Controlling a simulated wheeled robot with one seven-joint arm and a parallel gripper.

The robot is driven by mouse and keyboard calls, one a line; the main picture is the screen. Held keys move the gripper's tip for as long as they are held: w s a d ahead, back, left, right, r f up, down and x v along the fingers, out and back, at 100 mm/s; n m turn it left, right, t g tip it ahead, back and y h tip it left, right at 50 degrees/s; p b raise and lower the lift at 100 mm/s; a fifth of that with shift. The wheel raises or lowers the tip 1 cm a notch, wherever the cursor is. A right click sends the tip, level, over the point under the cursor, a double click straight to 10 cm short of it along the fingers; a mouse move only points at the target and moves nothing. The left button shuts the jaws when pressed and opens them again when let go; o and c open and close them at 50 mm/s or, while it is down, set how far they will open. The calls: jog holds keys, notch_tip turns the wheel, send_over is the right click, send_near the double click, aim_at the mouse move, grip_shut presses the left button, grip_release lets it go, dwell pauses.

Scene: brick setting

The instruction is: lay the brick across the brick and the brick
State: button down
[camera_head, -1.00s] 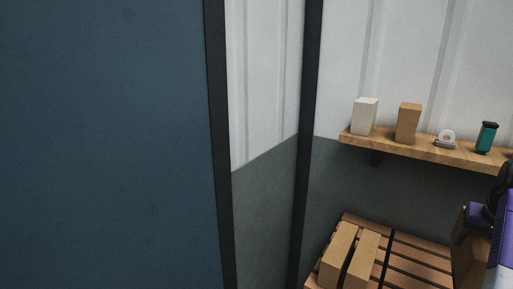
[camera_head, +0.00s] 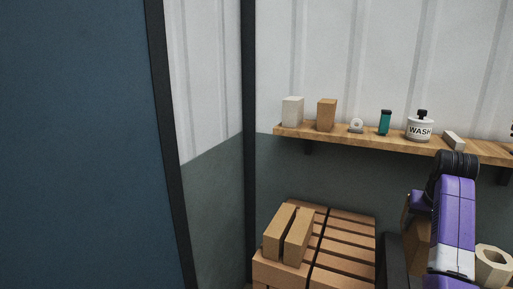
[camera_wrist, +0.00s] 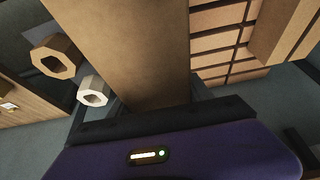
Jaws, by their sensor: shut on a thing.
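Two tan bricks, a left one (camera_head: 279,231) and a right one (camera_head: 298,238), lie side by side with a narrow gap on a stack of bricks in the head view. My gripper (camera_wrist: 165,115) is shut on a third tan brick (camera_wrist: 130,50), which fills the upper middle of the wrist view. This held brick (camera_head: 417,245) also shows beside my arm in the head view, right of the stack and apart from it. My fingertips are hidden in the head view. One of the resting bricks (camera_wrist: 283,28) shows at the upper right of the wrist view.
The strapped brick stack (camera_head: 345,248) has free room right of the two bricks. A wall shelf (camera_head: 375,143) above holds boxes, a teal item and a WASH bottle (camera_head: 421,127). A tan hollow hexagonal piece (camera_head: 493,268) stands right of my arm. A blue panel (camera_head: 75,140) fills the left.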

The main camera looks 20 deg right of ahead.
jog(key=shift+w+d+r, duration=0.1)
jog(key=shift+w+r, duration=0.25)
jog(key=shift+w, duration=0.15)
jog(key=shift+r, duration=0.3)
jog(key=w+a+f+n+y, duration=0.1)
jog(key=w+a+f+n, duration=0.1)
jog(key=a+f, duration=0.45)
jog(key=w+a+f+n+t, duration=0.1)
jog(key=w+a+f, duration=0.15)
jog(key=a, duration=0.65)
jog(key=w+a+f+n+y, duration=0.1)
jog(key=a+f+n, duration=0.1)
jog(key=a+f, duration=0.4)
jog(key=s+a+f+n, duration=0.2)
jog(key=s+a+f, duration=0.3)
jog(key=a, duration=0.8)
jog(key=s+a+f+n+y, duration=0.1)
jog(key=s+a+f+n, duration=0.2)
jog(key=a, duration=1.1)
notch_tip(320, 180, down, 4)
jog(key=shift+s+r+t, duration=0.1)
jog(key=shift+s+t, duration=0.2)
jog(key=shift+s, duration=0.8)
